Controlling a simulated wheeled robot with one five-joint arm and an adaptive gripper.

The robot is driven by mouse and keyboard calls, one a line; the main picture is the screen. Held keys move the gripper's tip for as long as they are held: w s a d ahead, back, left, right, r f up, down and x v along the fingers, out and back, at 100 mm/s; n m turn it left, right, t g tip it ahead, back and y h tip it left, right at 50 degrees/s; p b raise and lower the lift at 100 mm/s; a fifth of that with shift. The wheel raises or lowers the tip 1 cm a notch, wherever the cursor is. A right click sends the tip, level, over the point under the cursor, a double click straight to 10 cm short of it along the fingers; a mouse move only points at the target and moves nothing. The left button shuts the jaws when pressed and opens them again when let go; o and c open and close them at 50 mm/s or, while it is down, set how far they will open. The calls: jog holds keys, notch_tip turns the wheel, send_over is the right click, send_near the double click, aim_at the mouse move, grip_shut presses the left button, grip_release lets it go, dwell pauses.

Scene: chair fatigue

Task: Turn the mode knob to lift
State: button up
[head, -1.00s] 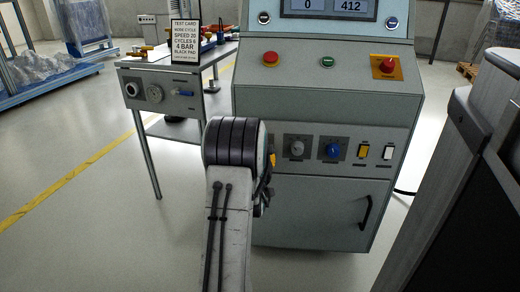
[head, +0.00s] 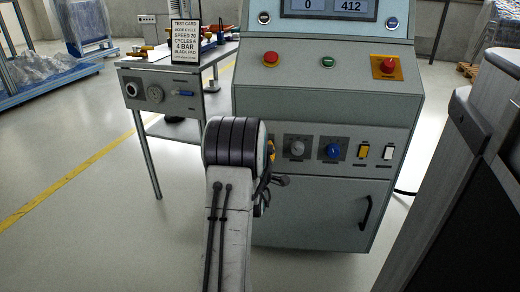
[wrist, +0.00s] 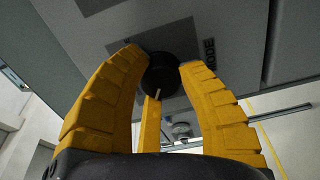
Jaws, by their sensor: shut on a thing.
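The mode knob (wrist: 160,73) is a round black knob on a grey panel, beside the lettering MODE. A short pale pointer line shows on it in the wrist view. My gripper (wrist: 160,63) has yellow ribbed fingers closed around the knob, one on each side and one below. In the head view the knob is hidden behind my arm, and only a bit of yellow finger shows at the front panel of the grey console (head: 330,108). No lift mark is readable, so I cannot tell which position the pointer is at.
Right of my gripper the panel carries a grey knob (head: 297,147), a blue knob (head: 333,150), a yellow switch (head: 363,151) and a white switch (head: 388,152). A test card (head: 185,38) stands on the side bench. A grey cabinet edge (head: 455,160) is close at right.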

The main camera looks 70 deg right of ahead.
jog(key=shift+s+n, duration=0.15)
jog(key=shift+n, duration=0.15)
dwell(0.4)
jog(key=o, duration=1.2)
jog(key=shift+d, duration=0.1)
jog(key=shift+v, duration=3.75)
